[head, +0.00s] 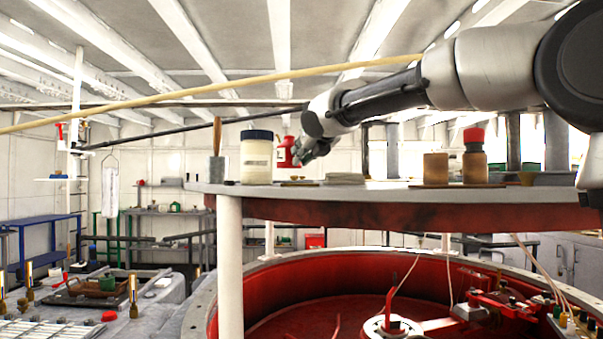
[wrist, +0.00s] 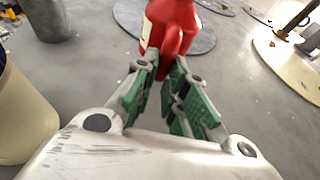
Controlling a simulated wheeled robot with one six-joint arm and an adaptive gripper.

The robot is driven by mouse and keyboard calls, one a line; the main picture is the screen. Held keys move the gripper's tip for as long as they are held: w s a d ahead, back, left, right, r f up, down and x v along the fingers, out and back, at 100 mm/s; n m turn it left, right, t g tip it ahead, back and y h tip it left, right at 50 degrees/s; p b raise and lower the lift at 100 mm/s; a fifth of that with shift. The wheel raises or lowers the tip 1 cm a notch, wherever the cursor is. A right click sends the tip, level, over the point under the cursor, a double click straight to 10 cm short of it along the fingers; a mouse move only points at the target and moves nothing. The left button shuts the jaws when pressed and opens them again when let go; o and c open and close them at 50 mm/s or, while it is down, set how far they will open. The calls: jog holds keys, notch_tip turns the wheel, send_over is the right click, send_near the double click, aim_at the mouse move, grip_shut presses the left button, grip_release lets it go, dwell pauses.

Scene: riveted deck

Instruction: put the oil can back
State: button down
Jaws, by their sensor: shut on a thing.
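The red oil can (head: 285,153) is in my gripper, above the round raised table in the head view. In the wrist view the oil can (wrist: 172,28) is at the top centre, with a pale label on its left side. My gripper (wrist: 171,85) has its green-padded fingers shut on the can's handle. In the head view my gripper (head: 301,153) reaches in from the right. The can's base appears clear of the tabletop (head: 350,188). A dark grey round disc (wrist: 199,42) lies behind and below the can in the wrist view.
A cream jar with a dark lid (head: 256,158) and a wooden-handled tool (head: 217,152) stand left of the can. A brown cylinder (head: 436,169) and a red-capped bottle (head: 475,157) stand to the right. A pale tan disc (wrist: 288,62) lies on the right in the wrist view.

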jog(key=shift+f, duration=2.1)
jog(key=shift+f, duration=0.15)
jog(key=c, duration=1.5)
grip_release()
jog(key=shift+o, duration=0.2)
jog(key=shift+s+d+r, duration=0.15)
jog(key=shift+s+r, duration=0.15)
jog(key=v, duration=1.1)
jog(key=shift+s, duration=0.1)
